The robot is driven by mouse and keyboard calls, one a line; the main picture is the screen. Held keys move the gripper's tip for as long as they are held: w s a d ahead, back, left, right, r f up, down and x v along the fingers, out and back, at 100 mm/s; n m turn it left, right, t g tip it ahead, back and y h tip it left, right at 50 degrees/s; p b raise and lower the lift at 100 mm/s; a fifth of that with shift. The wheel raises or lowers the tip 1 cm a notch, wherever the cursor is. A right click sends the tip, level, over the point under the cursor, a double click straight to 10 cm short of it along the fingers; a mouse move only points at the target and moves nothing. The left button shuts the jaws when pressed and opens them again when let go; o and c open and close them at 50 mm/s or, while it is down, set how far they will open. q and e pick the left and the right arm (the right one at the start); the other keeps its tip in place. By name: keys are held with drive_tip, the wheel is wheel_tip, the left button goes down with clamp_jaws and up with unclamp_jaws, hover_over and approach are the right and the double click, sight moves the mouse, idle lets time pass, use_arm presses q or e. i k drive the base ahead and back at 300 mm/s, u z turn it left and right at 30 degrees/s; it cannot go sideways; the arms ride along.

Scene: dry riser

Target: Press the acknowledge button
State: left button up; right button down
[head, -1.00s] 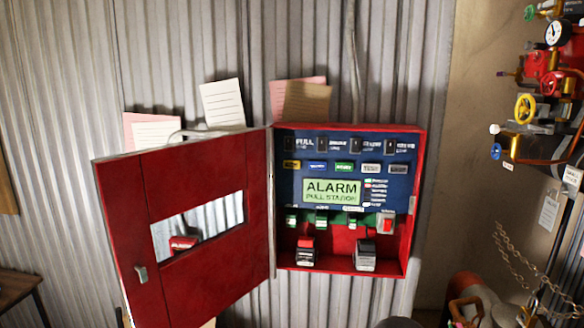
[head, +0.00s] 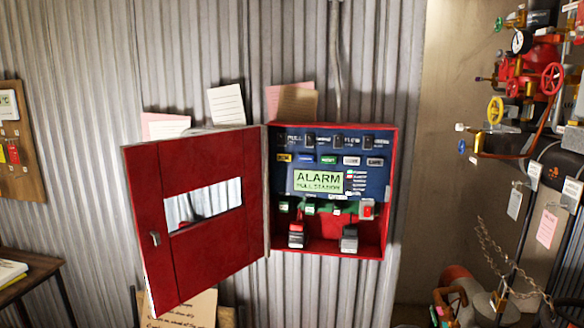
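An open red alarm cabinet (head: 392,195) is mounted on the corrugated wall. Its door (head: 200,255), with a window, is swung out to the left. Inside is a blue panel (head: 282,180) with a green display (head: 318,181) reading ALARM PULL STATION. A row of small coloured buttons or labels sits above the display: yellow (head: 284,158), blue (head: 307,159), green (head: 329,160) and pale ones (head: 352,161). Their lettering is too small to read, so I cannot tell which is the acknowledge button. Neither of my grippers is in view.
A red switch (head: 367,209) and two block-like items, one red-topped (head: 297,236) and one grey (head: 349,240), are low in the cabinet. Red valves and pipes (head: 525,80) with a chain (head: 510,260) stand at right. A dark table (head: 30,272) is at lower left.

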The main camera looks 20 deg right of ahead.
sight(284, 158)
drive_tip(key=k, duration=0.5)
drive_tip(key=z, duration=0.7)
drive_tip(key=i, duration=1.35)
drive_tip(key=u, duration=1.15)
drive_tip(key=k, duration=0.6)
drive_tip(key=u, duration=0.1)
